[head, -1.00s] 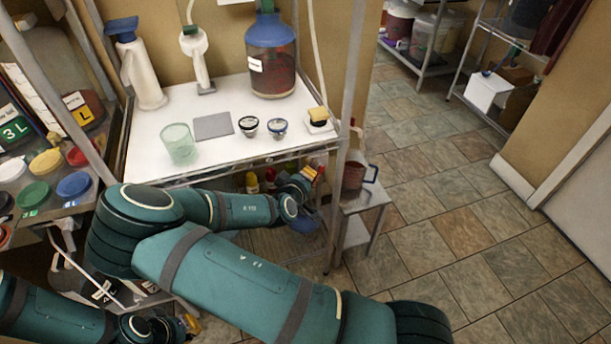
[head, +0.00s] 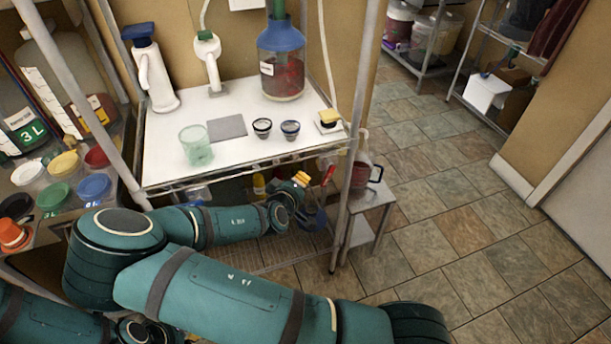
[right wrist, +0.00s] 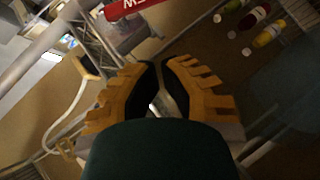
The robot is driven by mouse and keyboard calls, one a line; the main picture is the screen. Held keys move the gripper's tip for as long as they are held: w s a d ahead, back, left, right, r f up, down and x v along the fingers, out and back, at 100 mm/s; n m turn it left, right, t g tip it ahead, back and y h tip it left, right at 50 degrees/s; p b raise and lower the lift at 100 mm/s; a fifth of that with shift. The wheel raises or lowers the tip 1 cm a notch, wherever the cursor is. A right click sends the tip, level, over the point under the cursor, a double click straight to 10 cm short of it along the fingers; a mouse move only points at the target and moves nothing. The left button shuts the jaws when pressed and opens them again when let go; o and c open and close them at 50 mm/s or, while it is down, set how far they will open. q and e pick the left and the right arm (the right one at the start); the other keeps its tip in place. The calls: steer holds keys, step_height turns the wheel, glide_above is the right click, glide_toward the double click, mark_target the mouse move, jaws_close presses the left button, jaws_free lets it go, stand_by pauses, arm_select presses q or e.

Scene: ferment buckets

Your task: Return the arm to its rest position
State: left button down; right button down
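My right arm crosses the lower part of the head view. Its gripper (head: 302,180) is in front of and below the white bench top, near the lower shelf. In the right wrist view the yellow-orange fingers of this gripper (right wrist: 161,75) converge, with their tips almost together and nothing held between them. My left arm shows only in the bottom left corner of the head view. Its gripper is at the bottom edge, mostly hidden, and its fingers cannot be made out.
The white bench (head: 225,160) holds a green cup (head: 196,148), a grey pad (head: 227,128), two small bowls and a blue-topped jar (head: 281,62). A small side table (head: 372,200) carries a jug (head: 362,172). Bottles show below the bench. The tiled floor at right is clear.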

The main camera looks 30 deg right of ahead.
steer(key=v, duration=0.6)
steer(key=shift+a+f+p, duration=0.15)
steer(key=shift+f+p, duration=0.2)
steer(key=s+a+f+m+g+y, duration=0.1)
steer(key=s+a+f+g+y, duration=0.2)
steer(key=s+f, duration=0.45)
steer(key=s+a+f+m+g+y, duration=0.1)
steer(key=s+f+g+y, duration=0.3)
steer(key=s+f, duration=0.4)
steer(key=w+a+r+m+y, duration=0.1)
steer(key=a+r+y, duration=0.3)
steer(key=a+y, duration=0.4)
steer(key=a+m, duration=0.1)
steer(key=a, duration=0.3)
steer(key=shift+w+a, duration=0.2)
steer(key=shift+w, duration=0.05)
